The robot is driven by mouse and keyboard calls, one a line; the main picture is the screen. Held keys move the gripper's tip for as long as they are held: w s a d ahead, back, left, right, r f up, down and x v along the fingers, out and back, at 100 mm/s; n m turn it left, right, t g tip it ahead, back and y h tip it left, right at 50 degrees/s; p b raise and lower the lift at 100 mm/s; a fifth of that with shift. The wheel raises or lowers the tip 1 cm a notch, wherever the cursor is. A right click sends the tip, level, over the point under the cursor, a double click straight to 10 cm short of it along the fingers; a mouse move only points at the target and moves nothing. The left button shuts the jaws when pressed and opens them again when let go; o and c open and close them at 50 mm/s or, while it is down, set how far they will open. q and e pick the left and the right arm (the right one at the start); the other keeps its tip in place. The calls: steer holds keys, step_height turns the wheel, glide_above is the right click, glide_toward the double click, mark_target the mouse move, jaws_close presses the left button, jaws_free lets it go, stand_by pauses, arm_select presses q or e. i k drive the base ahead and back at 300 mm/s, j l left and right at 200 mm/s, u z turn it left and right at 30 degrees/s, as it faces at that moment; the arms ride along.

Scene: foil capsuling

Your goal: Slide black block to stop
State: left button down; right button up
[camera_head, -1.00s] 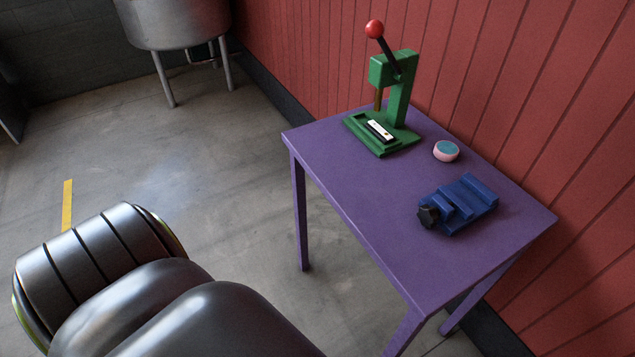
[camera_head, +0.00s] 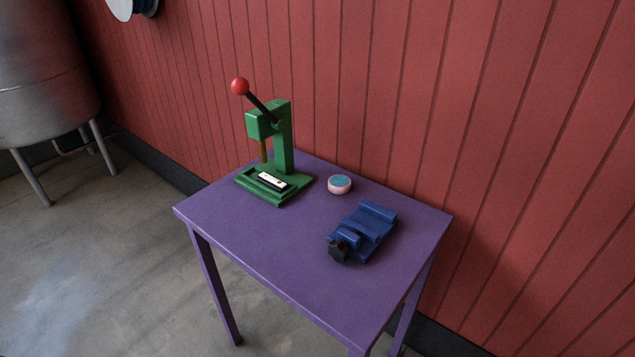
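A small black block with a white top (camera_head: 271,180) lies on the base of the green lever press (camera_head: 283,150). The press stands at the back left of the purple table (camera_head: 270,235), with a black lever ending in a red ball (camera_head: 240,86). A brass-coloured rod (camera_head: 263,150) hangs from the press head above the base, behind the block. The block sits along a green channel on the base; whether it touches a stop is too small to tell. Neither of my grippers is in view.
A blue vise-like fixture with a black knob (camera_head: 338,250) lies at the table's right. A round pink tub with a teal top (camera_head: 340,184) stands between it and the press. The table's front left is clear. A red panelled wall (camera_head: 400,110) is close behind; a metal tank (camera_head: 45,90) stands left.

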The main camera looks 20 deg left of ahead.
mark_target(270, 181)
steer(key=i+j, duration=0.1)
steer(key=j, duration=0.5)
steer(key=i+j, duration=0.15)
steer(key=j, duration=0.5)
steer(key=i+j+z, duration=0.1)
steer(key=j, duration=0.5)
steer(key=i+j, duration=0.1)
steer(key=j, duration=0.55)
steer(key=i+j, duration=0.1)
steer(key=j, duration=0.55)
steer(key=i+j, duration=0.1)
steer(key=j, duration=0.5)
steer(key=z, duration=0.05)
